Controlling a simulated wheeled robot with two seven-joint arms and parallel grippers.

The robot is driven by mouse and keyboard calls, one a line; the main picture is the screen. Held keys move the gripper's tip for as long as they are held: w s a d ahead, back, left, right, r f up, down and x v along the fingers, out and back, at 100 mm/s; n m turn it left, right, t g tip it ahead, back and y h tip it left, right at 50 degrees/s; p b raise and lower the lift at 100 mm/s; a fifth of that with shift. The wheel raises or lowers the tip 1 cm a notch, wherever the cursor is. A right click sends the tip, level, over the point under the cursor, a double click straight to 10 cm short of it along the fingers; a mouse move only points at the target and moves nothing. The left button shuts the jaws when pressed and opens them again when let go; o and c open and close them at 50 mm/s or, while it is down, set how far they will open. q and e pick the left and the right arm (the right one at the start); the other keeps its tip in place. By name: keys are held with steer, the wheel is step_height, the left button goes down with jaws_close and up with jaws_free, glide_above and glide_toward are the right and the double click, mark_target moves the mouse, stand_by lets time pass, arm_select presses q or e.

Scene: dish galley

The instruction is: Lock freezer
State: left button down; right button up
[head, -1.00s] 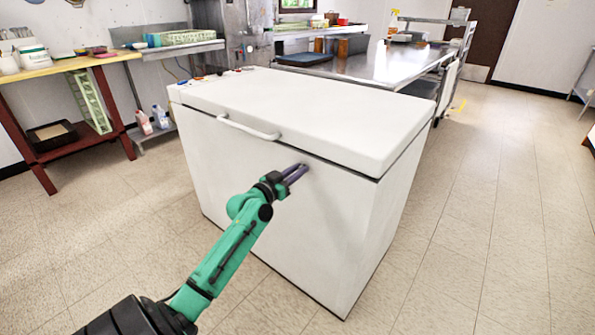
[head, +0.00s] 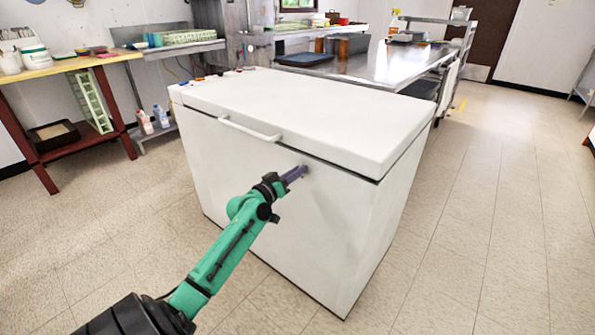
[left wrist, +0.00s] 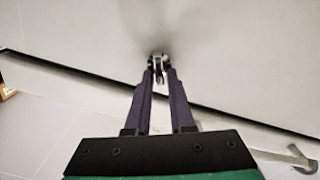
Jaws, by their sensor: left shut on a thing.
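The white chest freezer (head: 250,210) stands in the middle of the head view with its lid (head: 310,110) down. A white bar handle (head: 248,129) runs along the lid's front edge. My left gripper (head: 300,172) is at the upper front face, right of the handle. In the left wrist view its two purple fingers (left wrist: 160,75) are closed in on a small metallic lock key (left wrist: 158,65) at the freezer's face. The fingertips hide the lock itself in the head view. My right gripper is not in view.
A wood-topped table (head: 60,66) with red legs stands at the left. A steel counter (head: 370,65) is behind the freezer. Small coloured items (head: 215,74) lie on the freezer's back left corner. Tiled floor is clear at the right.

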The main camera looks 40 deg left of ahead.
arm_select(q)
steer(key=shift+a+f+n+p, duration=0.15)
steer(key=shift+n+p, duration=0.2)
steer(key=shift+n, duration=1.85)
steer(key=shift+a+f+n+p, duration=0.1)
steer(key=shift+f+n+p, duration=0.2)
steer(key=shift+n, duration=1.9)
steer(key=shift+a+f+n+p, duration=0.1)
steer(key=shift+n+p, duration=0.3)
steer(key=shift+n, duration=1.8)
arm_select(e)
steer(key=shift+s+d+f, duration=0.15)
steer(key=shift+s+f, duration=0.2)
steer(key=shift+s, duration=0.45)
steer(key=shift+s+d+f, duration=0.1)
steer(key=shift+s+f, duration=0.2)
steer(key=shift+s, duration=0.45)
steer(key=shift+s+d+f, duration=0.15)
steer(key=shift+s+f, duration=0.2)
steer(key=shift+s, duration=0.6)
arm_select(q)
steer(key=c, duration=1)
jaws_free()
steer(key=shift+o, duration=0.4)
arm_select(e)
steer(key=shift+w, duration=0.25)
